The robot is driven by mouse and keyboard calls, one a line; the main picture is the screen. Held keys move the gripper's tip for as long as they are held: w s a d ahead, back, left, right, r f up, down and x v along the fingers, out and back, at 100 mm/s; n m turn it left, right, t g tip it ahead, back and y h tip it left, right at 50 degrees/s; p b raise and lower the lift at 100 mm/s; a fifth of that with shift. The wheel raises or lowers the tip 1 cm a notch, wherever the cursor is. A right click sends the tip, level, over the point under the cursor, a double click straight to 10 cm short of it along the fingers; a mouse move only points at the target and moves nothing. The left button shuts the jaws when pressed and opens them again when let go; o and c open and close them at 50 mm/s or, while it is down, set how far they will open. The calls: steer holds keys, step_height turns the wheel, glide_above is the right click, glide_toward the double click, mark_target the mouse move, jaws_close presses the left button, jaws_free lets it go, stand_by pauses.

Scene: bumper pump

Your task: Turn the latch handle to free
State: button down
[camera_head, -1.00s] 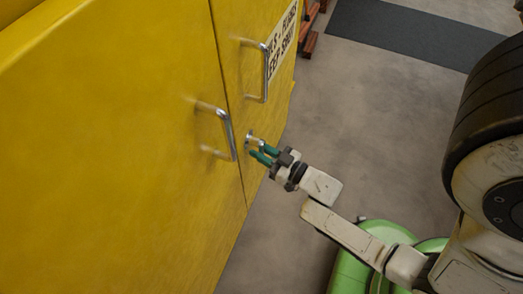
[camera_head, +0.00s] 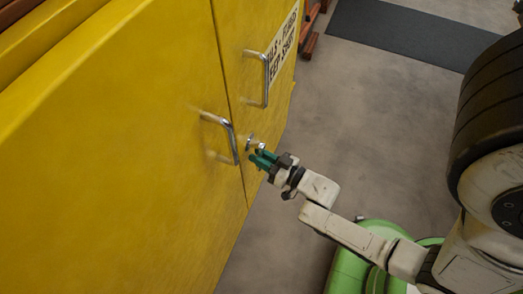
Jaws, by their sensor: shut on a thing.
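The latch handle (camera_head: 251,140) is a small silvery fitting on the yellow cabinet's right door, close to the seam and below the right pull handle. My gripper (camera_head: 261,158) has teal fingers and comes in from the lower right. Its fingers are close together, shut on the latch handle, and hide part of it. How far the latch is turned cannot be made out. Both yellow cabinet doors (camera_head: 130,150) look closed along the seam.
A left pull handle (camera_head: 232,140) sits just left of my gripper. A right pull handle (camera_head: 265,80) is above it, beside a white sign (camera_head: 283,45). Grey floor (camera_head: 350,120) is clear to the right, with a dark mat (camera_head: 400,35) at the back.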

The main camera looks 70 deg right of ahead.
mark_target(242, 157)
steer(key=m+p, duration=0.1)
steer(key=a+r+m+p, duration=0.1)
steer(key=m+p, duration=0.1)
steer(key=shift+a+r+g+y, duration=0.1)
steer(key=shift+a+g+y, duration=0.2)
steer(key=shift+y, duration=0.1)
steer(key=m+p, duration=0.1)
steer(key=a+m+p, duration=0.1)
steer(key=m, duration=0.1)
steer(key=shift+r+m+y, duration=0.3)
steer(key=shift+r, duration=0.1)
steer(key=m+p, duration=0.1)
steer(key=r+m+p, duration=0.1)
steer(key=m, duration=0.1)
steer(key=shift+a+r+g+y, duration=0.1)
steer(key=shift+a+g+y, duration=0.25)
steer(key=shift+g+y, duration=0.05)
steer(key=shift+a+r+m+y, duration=0.1)
steer(key=shift+r+m+y, duration=0.25)
steer(key=shift+m, duration=0.5)
steer(key=shift+r+m+y, duration=0.25)
steer(key=shift+r+m, duration=0.1)
steer(key=shift+m, duration=0.5)
steer(key=c, duration=1.1)
jaws_free()
steer(key=shift+c, duration=0.2)
steer(key=shift+s, duration=0.1)
